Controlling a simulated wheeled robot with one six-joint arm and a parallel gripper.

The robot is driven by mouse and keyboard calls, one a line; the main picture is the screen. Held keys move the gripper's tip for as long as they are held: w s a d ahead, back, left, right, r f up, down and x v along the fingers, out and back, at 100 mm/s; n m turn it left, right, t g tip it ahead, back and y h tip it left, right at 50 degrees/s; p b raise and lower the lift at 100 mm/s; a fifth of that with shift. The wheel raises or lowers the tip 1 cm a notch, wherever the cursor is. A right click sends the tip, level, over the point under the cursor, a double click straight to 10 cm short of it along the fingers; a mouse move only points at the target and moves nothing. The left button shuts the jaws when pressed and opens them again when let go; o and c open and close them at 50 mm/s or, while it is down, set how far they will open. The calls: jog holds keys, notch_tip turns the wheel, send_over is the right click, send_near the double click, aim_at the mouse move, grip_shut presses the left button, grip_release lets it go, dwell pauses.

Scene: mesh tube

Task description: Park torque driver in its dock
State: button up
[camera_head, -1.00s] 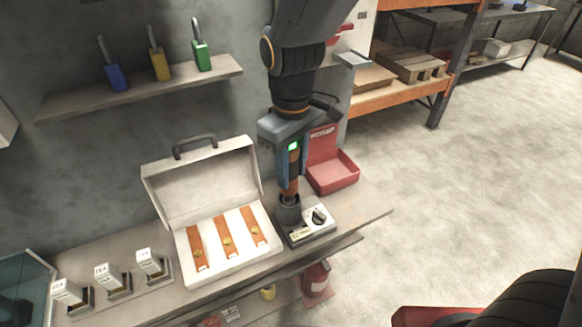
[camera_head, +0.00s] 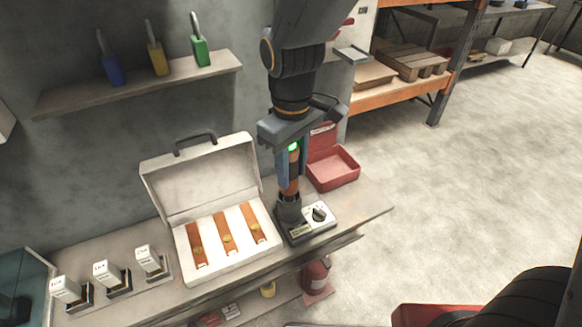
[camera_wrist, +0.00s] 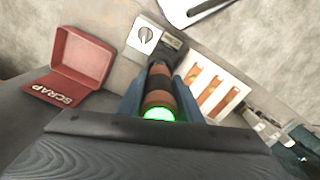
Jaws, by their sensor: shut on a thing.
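The torque driver (camera_head: 288,186) has an orange-brown body with dark bands and a lit green top. It stands about upright in my gripper (camera_head: 289,178), whose blue-grey fingers are shut on it from both sides. In the wrist view the driver (camera_wrist: 157,97) lies between the fingers (camera_wrist: 157,88). Its lower end is at the dark round cup of the dock (camera_head: 321,228), a grey base with a white plate and black knob. The dock's knob plate also shows in the wrist view (camera_wrist: 143,36). I cannot tell how deep the driver's tip sits in the cup.
An open white case (camera_head: 220,270) with orange-brown strips stands close left of the dock. A red scrap bin (camera_head: 334,172) is behind to the right. Several white-topped blocks (camera_head: 106,275) stand at the bench's left. A wall shelf (camera_head: 140,85) holds three coloured holders. The bench's right end (camera_head: 370,207) is clear.

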aim_at(292, 182)
jog(key=shift+f+b, duration=0.9)
jog(key=shift+f, duration=0.95)
dwell(1.8)
jog(key=o, duration=1.4)
jog(key=shift+c, duration=0.2)
